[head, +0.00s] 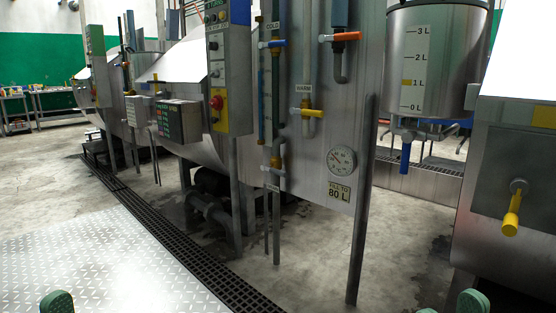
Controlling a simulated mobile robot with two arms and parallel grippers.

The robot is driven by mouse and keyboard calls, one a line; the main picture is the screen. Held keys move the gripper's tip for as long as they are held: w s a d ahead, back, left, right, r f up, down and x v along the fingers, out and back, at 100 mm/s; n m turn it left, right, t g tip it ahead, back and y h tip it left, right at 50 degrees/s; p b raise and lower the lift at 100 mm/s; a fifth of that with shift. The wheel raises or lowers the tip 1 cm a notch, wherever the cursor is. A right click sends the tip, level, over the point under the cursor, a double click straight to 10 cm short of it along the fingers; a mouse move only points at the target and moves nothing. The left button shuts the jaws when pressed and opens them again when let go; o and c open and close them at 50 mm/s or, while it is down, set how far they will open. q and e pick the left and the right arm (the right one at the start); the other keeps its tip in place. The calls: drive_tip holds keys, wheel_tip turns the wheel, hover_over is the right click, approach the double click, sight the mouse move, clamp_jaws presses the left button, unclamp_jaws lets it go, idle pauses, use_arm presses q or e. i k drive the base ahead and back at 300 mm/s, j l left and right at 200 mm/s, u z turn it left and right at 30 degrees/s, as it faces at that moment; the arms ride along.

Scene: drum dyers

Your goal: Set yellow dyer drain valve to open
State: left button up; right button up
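A yellow valve handle (511,222) hangs from a round grey pivot on the front of the steel machine at the right edge of the head view. It points down and slightly left. A yellow patch (544,117) is on the same machine above it. I cannot tell from the handle alone whether the valve is open. My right gripper (450,307) shows as two green fingertips, apart, at the bottom edge, below and left of the handle and touching nothing visible. Of my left gripper, only one green tip (57,302) shows at the bottom left, far from the handle.
A large steel machine with a control panel (229,65), orange lever (339,37), yellow lever (307,112) and gauge (342,160) fills the middle. A graduated tank (435,60) with a blue lever (405,156) stands behind. Concrete floor (410,245) is clear; a drain grate (170,237) crosses left.

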sight(275, 171)
drive_tip(key=i+j, duration=0.15)
drive_tip(key=j, duration=0.25)
drive_tip(key=i+j, duration=0.15)
drive_tip(key=j, duration=0.2)
drive_tip(key=i+j, duration=0.15)
drive_tip(key=j, duration=0.25)
drive_tip(key=i+j, duration=0.15)
drive_tip(key=j, duration=0.25)
drive_tip(key=i+u, duration=0.15)
drive_tip(key=i, duration=1.15)
